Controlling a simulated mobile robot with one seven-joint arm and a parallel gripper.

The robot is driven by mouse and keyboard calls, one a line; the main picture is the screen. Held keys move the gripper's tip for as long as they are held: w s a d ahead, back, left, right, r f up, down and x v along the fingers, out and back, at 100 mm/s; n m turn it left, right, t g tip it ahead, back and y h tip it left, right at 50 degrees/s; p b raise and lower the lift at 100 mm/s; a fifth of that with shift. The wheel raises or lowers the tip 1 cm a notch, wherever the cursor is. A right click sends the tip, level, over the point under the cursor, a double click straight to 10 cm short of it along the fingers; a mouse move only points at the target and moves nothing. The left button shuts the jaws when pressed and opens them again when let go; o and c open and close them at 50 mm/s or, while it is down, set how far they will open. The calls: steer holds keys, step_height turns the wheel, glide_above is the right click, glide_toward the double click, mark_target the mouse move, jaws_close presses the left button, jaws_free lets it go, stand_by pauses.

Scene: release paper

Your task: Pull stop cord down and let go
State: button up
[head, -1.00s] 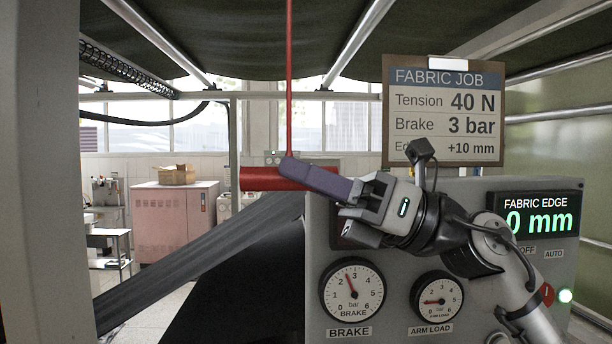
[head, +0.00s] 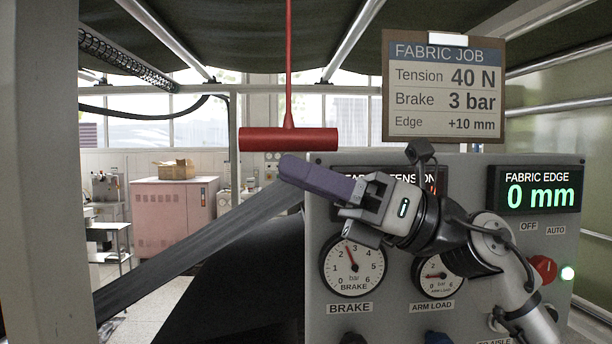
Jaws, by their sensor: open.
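The red stop cord (head: 288,70) hangs straight down from above, left of centre in the head view. Its red bar handle (head: 289,139) hangs level at the cord's lower end. My gripper (head: 290,168) has long purple-grey fingers pointing left; they lie just below the handle in the picture, with a narrow strip of background between. The gripper is open and holds nothing. The near finger hides the far one, so the gap between the fingers does not show.
A grey control panel (head: 470,195) stands behind my arm, with a brake gauge (head: 352,266) and a fabric edge display (head: 535,196) reading 0 mm. A job clipboard (head: 444,130) hangs upper right. A dark fabric web (head: 190,262) slants at lower left. Space left of the handle is clear.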

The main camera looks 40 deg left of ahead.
steer(key=b+v, duration=0.5)
steer(key=v, duration=0.8)
steer(key=shift+w+d+f, duration=0.2)
steer(key=shift+w+d, duration=0.05)
steer(key=shift+d, duration=0.05)
